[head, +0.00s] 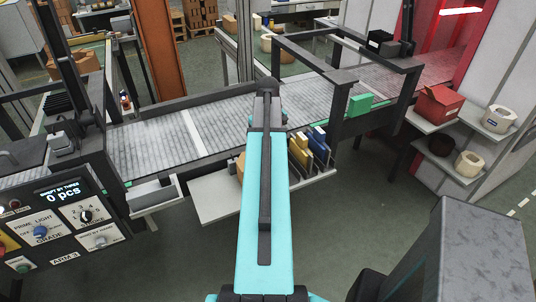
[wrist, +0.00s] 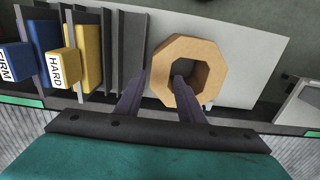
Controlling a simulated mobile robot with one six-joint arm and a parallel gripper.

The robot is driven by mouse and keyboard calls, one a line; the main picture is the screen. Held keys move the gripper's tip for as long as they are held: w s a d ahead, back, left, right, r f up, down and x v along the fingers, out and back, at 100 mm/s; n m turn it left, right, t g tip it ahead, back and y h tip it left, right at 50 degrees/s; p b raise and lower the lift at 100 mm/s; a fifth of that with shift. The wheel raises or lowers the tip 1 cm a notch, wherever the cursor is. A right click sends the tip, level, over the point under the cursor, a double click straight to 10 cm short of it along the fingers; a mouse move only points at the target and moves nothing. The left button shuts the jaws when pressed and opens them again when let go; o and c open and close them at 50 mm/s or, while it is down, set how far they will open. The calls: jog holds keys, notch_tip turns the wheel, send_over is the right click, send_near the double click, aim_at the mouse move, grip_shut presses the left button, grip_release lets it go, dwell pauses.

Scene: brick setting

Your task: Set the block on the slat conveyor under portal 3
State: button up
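A tan octagonal ring block (wrist: 208,53) with a round hole lies on a light grey shelf (wrist: 250,60) in the wrist view. In the head view a sliver of the block (head: 241,164) shows beside my arm. My gripper (wrist: 160,80) is open, its two dark fingers apart. The left finger is left of the block, and the right finger overlaps its hole. I cannot tell how deep the fingertips reach. The slat conveyor (head: 230,118) runs across the head view. A dark portal frame (head: 345,75) spans it at the right; no portal number is readable.
Blue (wrist: 45,38) and yellow (wrist: 88,50) labelled pieces stand between dark dividers left of the block. A control panel (head: 62,225) stands at left. A red box (head: 438,103) is on a right-hand shelf.

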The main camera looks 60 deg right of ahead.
jog(key=shift+r, duration=1.35)
jog(key=shift+s, duration=0.15)
